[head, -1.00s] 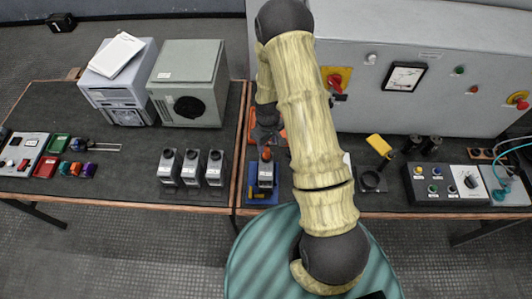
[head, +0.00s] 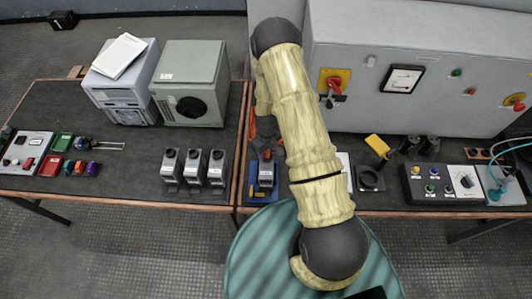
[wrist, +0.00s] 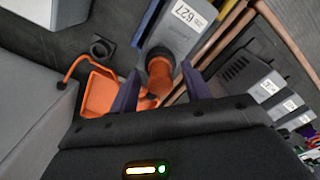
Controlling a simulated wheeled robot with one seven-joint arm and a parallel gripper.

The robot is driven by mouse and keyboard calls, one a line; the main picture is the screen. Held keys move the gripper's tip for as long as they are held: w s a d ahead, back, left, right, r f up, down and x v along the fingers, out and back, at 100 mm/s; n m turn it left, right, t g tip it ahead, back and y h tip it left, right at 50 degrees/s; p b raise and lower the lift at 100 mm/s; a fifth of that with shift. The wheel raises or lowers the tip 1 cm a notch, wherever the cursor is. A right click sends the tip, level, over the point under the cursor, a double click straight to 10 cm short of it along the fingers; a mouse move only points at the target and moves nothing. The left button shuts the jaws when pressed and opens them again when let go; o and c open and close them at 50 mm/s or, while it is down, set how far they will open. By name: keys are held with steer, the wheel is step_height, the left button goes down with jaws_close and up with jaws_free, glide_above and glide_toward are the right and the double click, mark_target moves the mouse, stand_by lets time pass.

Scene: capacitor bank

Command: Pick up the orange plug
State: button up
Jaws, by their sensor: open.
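The orange plug (wrist: 158,72) stands on a grey unit labelled 627 (wrist: 182,28). In the head view the plug (head: 267,154) is small, on top of the grey unit (head: 266,173) in a blue base (head: 253,192). My gripper (wrist: 161,70) is open in the wrist view, with its two dark fingers on either side of the plug. I see no clear contact, and depth is hard to judge. In the head view my gripper (head: 266,131) is just beyond the plug and partly hidden by my arm.
Several grey units (head: 193,170) stand on the left table.

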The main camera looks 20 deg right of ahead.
steer(key=shift+c, duration=0.2)
jaws_close()
steer(key=shift+r, duration=0.1)
step_height(320, 180, up, 10)
steer(key=b, duration=0.3)
stand_by(0.7)
